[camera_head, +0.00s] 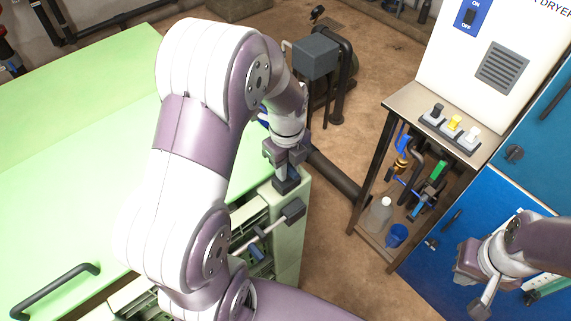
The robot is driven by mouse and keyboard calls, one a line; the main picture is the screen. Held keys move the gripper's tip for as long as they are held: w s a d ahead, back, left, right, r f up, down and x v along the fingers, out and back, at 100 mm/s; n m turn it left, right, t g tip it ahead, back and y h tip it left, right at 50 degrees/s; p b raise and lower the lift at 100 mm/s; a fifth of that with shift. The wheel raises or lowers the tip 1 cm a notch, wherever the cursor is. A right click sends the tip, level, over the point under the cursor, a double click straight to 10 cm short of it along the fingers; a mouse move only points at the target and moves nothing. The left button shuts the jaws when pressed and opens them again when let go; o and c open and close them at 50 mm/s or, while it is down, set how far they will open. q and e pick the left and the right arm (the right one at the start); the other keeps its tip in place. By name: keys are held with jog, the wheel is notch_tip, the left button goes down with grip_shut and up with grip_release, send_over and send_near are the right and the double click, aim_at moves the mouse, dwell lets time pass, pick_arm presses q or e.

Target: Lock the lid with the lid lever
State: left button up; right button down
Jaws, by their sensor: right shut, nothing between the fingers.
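The light green lid (60,130) fills the left side, with a black bar handle (55,290) near the front. My right gripper (482,303) is shut and empty at the lower right, far from the lever, in front of the blue cabinet.
A steel-topped stand (408,98) with switches, a bottle (378,215) and a blue cup (397,235) stands right of centre. A blue cabinet (480,190) is at the right. A grey motor unit (315,57) stands behind.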

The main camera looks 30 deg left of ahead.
aim_at(289, 165)
pick_arm(q)
jog(key=o, duration=0.3)
jog(key=shift+s+d+f, duration=0.1)
jog(key=shift+s, duration=0.05)
jog(key=shift+o, duration=0.2)
jog(key=shift+d, duration=0.25)
pick_arm(e)
jog(key=shift+d+f, duration=0.1)
jog(key=shift+d, duration=0.25)
pick_arm(q)
jog(key=shift+a+r, duration=0.1)
jog(key=shift+r, duration=0.2)
notch_tip(289, 165, up, 6)
jog(key=shift+f+b, duration=0.1)
jog(key=shift+b, duration=0.95)
notch_tip(289, 165, up, 6)
jog(key=p, duration=0.4)
jog(key=shift+r, duration=0.2)
pick_arm(e)
jog(key=shift+a+r, duration=0.2)
jog(key=shift+r, duration=1.05)
jog(key=shift+d, duration=0.1)
